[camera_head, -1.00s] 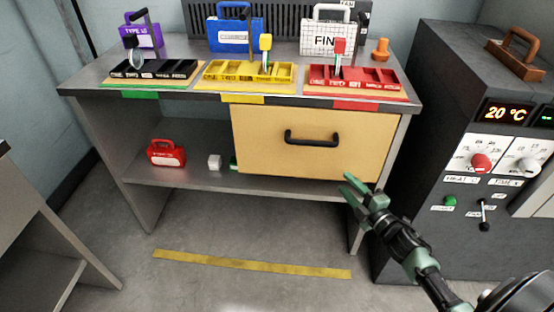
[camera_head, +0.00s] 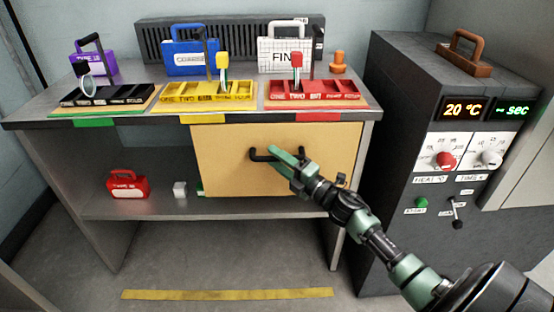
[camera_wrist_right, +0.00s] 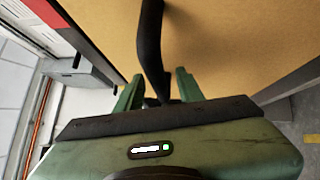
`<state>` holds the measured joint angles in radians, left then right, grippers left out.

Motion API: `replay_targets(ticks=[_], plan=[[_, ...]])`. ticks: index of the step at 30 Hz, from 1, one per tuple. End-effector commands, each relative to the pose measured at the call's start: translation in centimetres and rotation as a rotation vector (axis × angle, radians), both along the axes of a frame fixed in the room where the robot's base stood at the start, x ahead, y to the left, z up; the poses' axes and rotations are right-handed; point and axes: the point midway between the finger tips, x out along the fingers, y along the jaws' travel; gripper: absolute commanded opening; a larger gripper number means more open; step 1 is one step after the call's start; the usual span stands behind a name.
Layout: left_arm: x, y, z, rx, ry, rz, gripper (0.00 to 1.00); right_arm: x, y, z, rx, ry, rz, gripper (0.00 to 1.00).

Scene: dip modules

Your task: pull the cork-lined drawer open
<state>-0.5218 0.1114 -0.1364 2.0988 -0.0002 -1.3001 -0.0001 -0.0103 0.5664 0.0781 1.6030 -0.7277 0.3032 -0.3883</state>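The drawer (camera_head: 226,168) has a plain tan front and sits under the right part of the bench top. It looks shut, so its inside and any cork lining are hidden. Its black bar handle (camera_head: 258,155) is partly covered by my right gripper (camera_head: 287,156). In the right wrist view the handle (camera_wrist_right: 151,40) passes between the two green fingers of the right gripper (camera_wrist_right: 157,92). The fingers stand apart on either side of the handle, with a visible gap. My left gripper is not in view.
The bench top (camera_head: 25,119) holds black, yellow and red trays (camera_head: 315,92) and several cases. A dark machine (camera_head: 390,130) stands right of the bench. The floor in front is clear.

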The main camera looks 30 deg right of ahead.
Motion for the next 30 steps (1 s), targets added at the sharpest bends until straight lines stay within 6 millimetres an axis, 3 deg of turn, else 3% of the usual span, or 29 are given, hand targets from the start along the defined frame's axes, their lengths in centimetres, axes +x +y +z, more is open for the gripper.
replay_targets(ticks=[5, 9, 10, 30], plan=[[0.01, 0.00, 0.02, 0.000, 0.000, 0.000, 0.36, 0.01, 0.00, -0.01, 0.000, 0.000, 0.000, 0.38], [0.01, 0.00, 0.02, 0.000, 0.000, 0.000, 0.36, 0.00, -0.01, 0.00, 0.001, 0.000, 0.000, 0.04], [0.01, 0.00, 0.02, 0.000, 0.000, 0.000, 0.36, 0.00, -0.01, -0.01, 0.001, 0.000, 0.000, 0.00], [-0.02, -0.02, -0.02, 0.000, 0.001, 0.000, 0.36, -0.02, 0.00, -0.05, 0.002, 0.001, -0.001, 0.00]])
